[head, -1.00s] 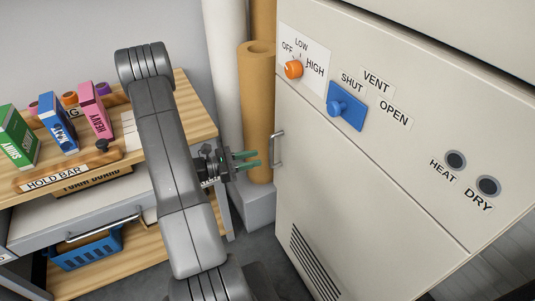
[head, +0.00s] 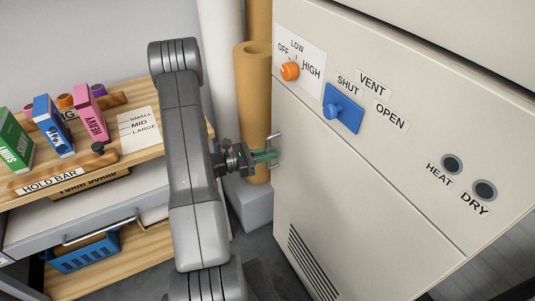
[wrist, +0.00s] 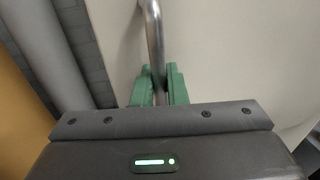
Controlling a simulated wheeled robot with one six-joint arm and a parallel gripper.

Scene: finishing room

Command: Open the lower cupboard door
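The drying cabinet's lower door (head: 340,200) is a cream panel at the right of the head view, and it stands closed against its frame. Its upright metal bar handle (head: 274,150) is on the door's left edge. It also shows in the wrist view (wrist: 153,40), running up between my fingers. My gripper (head: 265,156) is at the handle with its green fingers, one on each side of the bar. In the wrist view the fingers (wrist: 161,85) sit close against the bar, and little gap shows.
Above the door are an orange knob (head: 290,71) and a blue vent slider (head: 342,110). Tan rolls (head: 252,110) stand left of the cabinet. A wooden bench (head: 130,140) with boxes is at the left. Grey floor shows in front of the door.

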